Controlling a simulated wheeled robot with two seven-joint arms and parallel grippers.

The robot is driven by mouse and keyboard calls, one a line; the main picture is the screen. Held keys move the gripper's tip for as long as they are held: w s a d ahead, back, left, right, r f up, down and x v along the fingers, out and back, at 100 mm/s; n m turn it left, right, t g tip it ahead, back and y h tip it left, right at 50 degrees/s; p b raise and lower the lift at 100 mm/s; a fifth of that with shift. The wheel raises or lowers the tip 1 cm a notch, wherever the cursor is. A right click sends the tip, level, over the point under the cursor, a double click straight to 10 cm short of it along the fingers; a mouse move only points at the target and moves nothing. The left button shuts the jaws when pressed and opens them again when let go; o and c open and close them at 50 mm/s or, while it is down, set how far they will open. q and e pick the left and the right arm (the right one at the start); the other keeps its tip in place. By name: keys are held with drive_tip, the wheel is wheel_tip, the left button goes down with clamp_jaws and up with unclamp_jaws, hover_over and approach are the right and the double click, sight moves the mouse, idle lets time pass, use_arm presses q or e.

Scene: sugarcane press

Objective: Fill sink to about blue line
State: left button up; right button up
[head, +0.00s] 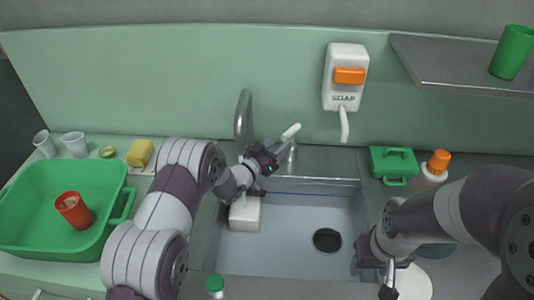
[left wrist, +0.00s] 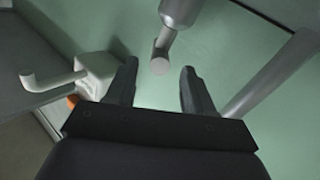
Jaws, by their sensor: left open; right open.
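The grey sink (head: 290,255) has a thin blue line (head: 310,194) along its back wall. I see no clear water surface in it. A dark round drain (head: 327,240) is in its floor; I cannot tell whether it is plugged. The tall faucet (head: 243,115) stands behind the sink, with a white-tipped lever (head: 291,131) to its right. My left gripper (head: 277,153) is open beside the lever. In the left wrist view the lever's round end (left wrist: 160,66) shows between and beyond the open fingers (left wrist: 159,82). My right gripper (head: 388,284) is open by the sink's right edge.
A white block (head: 244,213) stands in the sink's left back corner. A soap dispenser (head: 345,77) hangs on the wall. A green tub (head: 35,235) with a red cup (head: 73,210) is left. A green box (head: 393,164), an orange-capped bottle (head: 437,165) and a white plate (head: 412,283) are right.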

use_arm(q)
drive_tip(key=v, duration=0.9)
idle(7.1)
